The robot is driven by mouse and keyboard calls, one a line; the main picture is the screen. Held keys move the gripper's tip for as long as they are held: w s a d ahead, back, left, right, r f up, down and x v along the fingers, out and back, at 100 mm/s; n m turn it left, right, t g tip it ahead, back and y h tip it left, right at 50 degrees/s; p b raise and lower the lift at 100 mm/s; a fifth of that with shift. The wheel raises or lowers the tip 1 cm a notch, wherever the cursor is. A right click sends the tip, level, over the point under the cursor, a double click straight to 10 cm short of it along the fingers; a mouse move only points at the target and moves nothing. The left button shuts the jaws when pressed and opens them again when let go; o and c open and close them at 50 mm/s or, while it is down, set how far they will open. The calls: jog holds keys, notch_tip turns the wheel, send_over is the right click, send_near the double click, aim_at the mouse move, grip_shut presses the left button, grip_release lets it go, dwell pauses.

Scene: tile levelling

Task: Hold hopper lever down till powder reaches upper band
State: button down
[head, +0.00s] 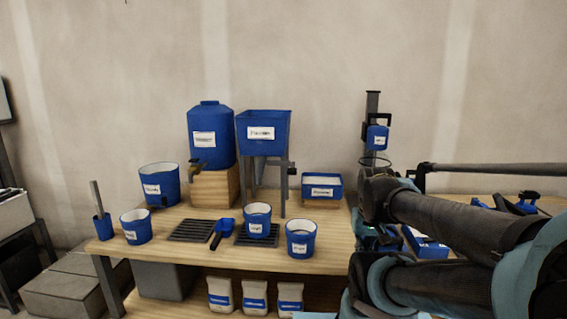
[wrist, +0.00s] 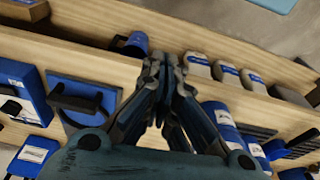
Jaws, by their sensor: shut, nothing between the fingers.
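The hopper (head: 263,135) is a blue, square, tapered bin with a white label on a grey stand at the back of the bench. A grey lever-like part (head: 291,168) shows at its right side. Below the hopper a blue labelled cup (head: 257,224) stands on a slatted grate (head: 243,240). Its band marks and powder level are too small to tell. My gripper (wrist: 168,62) is shut and empty in the wrist view, with its fingertips together. In the head view my arm fills the right side and I cannot make out the fingertips. The gripper is apart from the hopper.
A blue tank (head: 210,135) with a tap stands left of the hopper. A second blue cup (head: 300,240), a blue scoop (head: 222,230) and a bucket (head: 160,188) share the bench. White bags (head: 255,296) sit on the lower shelf.

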notch_tip(320, 180, up, 31)
jog(key=n+g, duration=0.2)
jog(key=n, duration=1.5)
send_over(293, 168)
jog(key=s+a, duration=0.1)
jog(key=a, duration=0.1)
jog(key=shift+s+r, duration=0.2)
jog(key=shift+f, duration=0.1)
notch_tip(293, 168, down, 14)
jog(key=shift+d+r, duration=0.1)
